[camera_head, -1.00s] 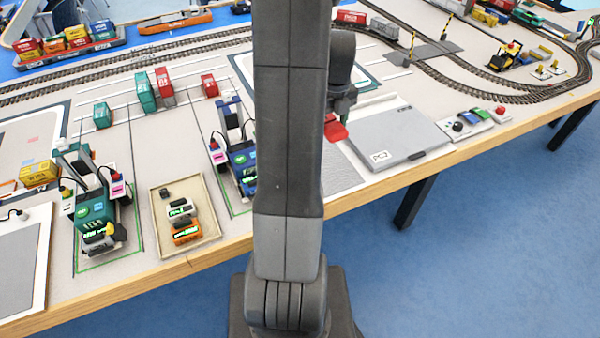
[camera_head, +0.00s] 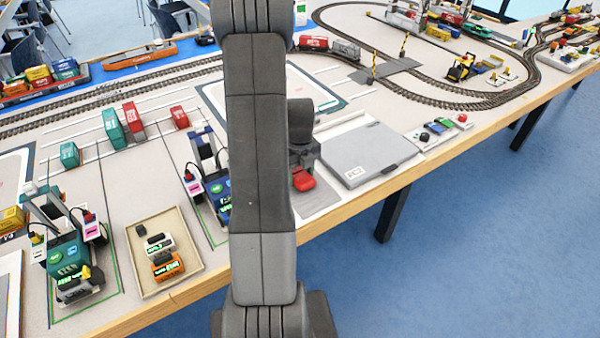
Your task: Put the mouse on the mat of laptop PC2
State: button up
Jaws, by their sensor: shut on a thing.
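The closed grey laptop PC2 (camera_head: 368,152) lies near the table's front edge, right of my arm. Its grey mat (camera_head: 322,199) is on the laptop's left, partly hidden behind my arm. My gripper (camera_head: 303,172) points down over the mat and is shut on a red mouse (camera_head: 304,183). The mouse is at or just above the mat; I cannot tell whether it touches. The fingertips are partly hidden.
A white tray (camera_head: 425,141) with several small coloured things is right of the laptop. A blue crane (camera_head: 213,190) stands left of my arm, with a beige tray (camera_head: 192,266) and a green crane (camera_head: 68,248) further left. Rail tracks run behind.

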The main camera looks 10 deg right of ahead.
aim_at(300, 174)
jog(key=shift+f, duration=0.15)
jog(key=o, duration=1)
notch_tip(300, 174, up, 12)
jog(key=shift+r, duration=0.25)
